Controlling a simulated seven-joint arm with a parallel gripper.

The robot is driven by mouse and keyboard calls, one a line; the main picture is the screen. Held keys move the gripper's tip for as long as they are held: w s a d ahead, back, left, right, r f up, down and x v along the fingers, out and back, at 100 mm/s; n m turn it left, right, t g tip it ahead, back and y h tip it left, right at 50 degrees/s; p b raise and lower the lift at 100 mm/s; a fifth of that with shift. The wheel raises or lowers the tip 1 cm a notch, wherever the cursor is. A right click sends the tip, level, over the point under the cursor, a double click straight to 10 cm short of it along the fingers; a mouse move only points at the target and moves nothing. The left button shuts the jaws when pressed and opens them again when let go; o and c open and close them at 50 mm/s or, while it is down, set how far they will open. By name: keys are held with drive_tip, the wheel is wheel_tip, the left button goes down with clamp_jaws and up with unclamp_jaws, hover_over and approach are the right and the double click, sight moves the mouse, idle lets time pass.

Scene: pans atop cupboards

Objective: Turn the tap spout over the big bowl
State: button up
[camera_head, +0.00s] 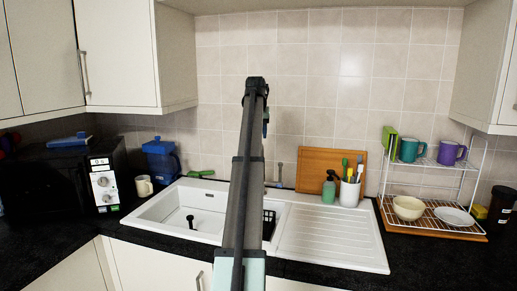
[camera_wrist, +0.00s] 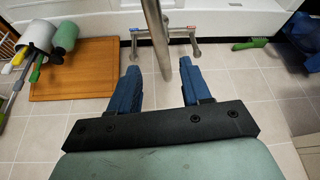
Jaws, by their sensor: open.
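The metal tap spout (camera_wrist: 157,40) shows in the wrist view, running down from the top edge and ending between my gripper's blue fingers. My gripper (camera_wrist: 160,70) is open, with a visible gap on each side of the spout; how deep the spout sits between the fingers is hard to tell. The tap base has a red-marked and a blue-marked handle (camera_wrist: 190,31). In the head view my arm hides most of the tap. The big bowl (camera_head: 172,212) of the white sink is left of my arm, with a black plug standing in it.
A drainboard (camera_head: 333,236) lies to the right. A wooden board (camera_head: 315,160), a green soap bottle (camera_head: 329,190) and a white utensil pot (camera_head: 349,192) stand behind it. A green brush (camera_head: 201,173) lies behind the big bowl. A dish rack (camera_head: 440,215) stands far right.

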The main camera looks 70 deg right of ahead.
drive_tip(key=x, duration=0.8)
drive_tip(key=shift+c, duration=0.5)
clamp_jaws()
